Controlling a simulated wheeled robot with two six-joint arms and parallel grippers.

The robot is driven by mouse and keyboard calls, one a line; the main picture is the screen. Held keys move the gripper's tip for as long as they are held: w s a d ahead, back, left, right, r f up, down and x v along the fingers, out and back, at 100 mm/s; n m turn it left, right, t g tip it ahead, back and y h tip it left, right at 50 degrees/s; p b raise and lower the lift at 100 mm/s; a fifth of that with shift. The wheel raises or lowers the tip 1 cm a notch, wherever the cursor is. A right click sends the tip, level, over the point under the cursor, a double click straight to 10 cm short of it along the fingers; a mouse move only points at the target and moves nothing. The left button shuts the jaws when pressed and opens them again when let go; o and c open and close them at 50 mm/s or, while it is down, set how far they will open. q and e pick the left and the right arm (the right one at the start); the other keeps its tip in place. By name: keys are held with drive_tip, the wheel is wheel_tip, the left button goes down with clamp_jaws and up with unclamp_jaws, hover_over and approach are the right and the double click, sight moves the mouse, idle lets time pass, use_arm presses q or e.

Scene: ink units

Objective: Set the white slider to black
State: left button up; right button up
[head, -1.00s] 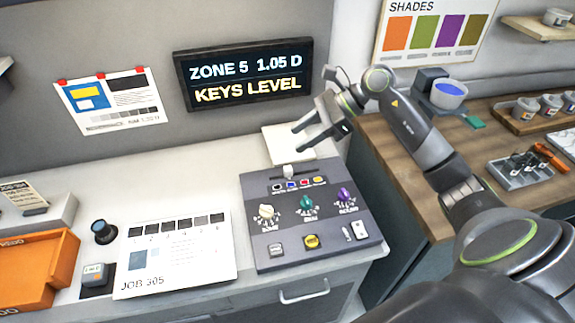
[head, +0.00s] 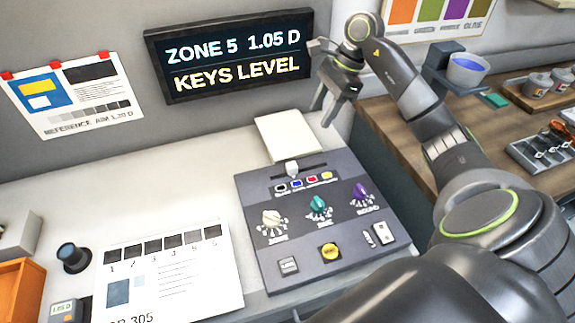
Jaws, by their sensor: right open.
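The white slider (head: 291,168) sits in a dark track at the top of the grey control panel (head: 252,222). Below the track is a row of black (head: 281,188), blue (head: 296,184), red (head: 311,180) and yellow (head: 326,176) marks. The slider appears to stand over the blue mark, left of the track's middle. My right gripper (head: 323,114) is open and empty. It is in the air above and to the right of the slider in the picture, apart from the panel, fingers pointing down. My left gripper is not in view.
White, green and purple knobs (head: 318,206) and several buttons (head: 330,252) fill the panel below the slider. A pale pad (head: 288,137) lies behind the panel. A wall display (head: 232,60) reads "KEYS LEVEL". A chart sheet (head: 165,272) lies to the left. The counter between is clear.

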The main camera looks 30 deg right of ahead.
drive_tip(key=f, duration=0.1)
drive_tip(key=p, duration=0.5)
approach(292, 165)
drive_tip(key=x, duration=0.8)
drive_tip(key=shift+f, duration=0.2)
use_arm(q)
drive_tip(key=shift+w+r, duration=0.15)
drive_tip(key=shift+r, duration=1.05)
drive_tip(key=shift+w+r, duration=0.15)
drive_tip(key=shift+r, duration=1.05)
use_arm(e)
drive_tip(key=shift+w+a+f, duration=0.1)
drive_tip(key=shift+a+f, duration=0.1)
drive_tip(key=shift+f, duration=0.4)
clamp_jaws()
